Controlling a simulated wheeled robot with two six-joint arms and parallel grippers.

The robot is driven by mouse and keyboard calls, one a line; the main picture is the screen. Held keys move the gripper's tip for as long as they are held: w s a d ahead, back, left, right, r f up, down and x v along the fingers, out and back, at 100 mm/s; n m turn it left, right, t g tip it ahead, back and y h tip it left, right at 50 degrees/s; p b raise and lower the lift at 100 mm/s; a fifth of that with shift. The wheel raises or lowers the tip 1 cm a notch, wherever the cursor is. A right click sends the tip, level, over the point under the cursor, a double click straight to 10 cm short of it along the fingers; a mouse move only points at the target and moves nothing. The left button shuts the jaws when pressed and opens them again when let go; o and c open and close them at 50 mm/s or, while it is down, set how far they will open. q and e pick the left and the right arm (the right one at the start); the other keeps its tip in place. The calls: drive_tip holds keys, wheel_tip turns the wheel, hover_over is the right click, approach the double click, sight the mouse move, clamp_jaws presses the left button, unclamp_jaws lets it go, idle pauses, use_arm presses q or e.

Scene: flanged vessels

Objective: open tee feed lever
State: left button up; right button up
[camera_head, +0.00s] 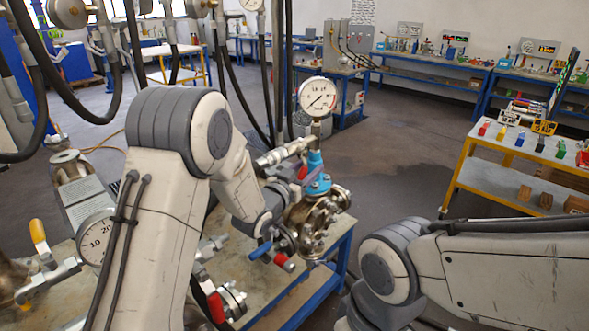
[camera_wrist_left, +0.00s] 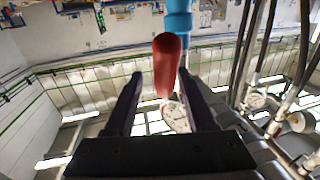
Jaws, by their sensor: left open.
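The red lever handle (camera_wrist_left: 167,62) hangs beside a blue pipe fitting (camera_wrist_left: 178,20) in the left wrist view. My left gripper (camera_wrist_left: 160,82) is open, with one finger on each side of the lever's lower end. I cannot tell whether either finger touches it. In the head view the blue tee (camera_head: 317,178) stands above a flanged metal vessel (camera_head: 318,215), and a small part of the red lever (camera_head: 303,172) shows at its left. My left gripper (camera_head: 290,188) is close to it, partly hidden by my wrist. My right gripper is out of view; only its arm shows.
A pressure gauge (camera_head: 318,96) stands above the tee. A blue lever (camera_head: 260,252) and red-ended handles (camera_head: 216,307) sit low around the vessel. Hoses hang behind. A yellow-framed bench (camera_head: 455,180) stands at the right, with open floor before it.

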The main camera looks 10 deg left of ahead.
use_arm(q)
drive_tip(key=s+a+r, duration=0.2)
drive_tip(key=s+r, duration=0.1)
drive_tip(key=s, duration=0.3)
drive_tip(key=shift+s+a+r, duration=0.15)
drive_tip(key=shift+a+r, duration=0.05)
drive_tip(key=shift+a, duration=0.15)
idle(0.5)
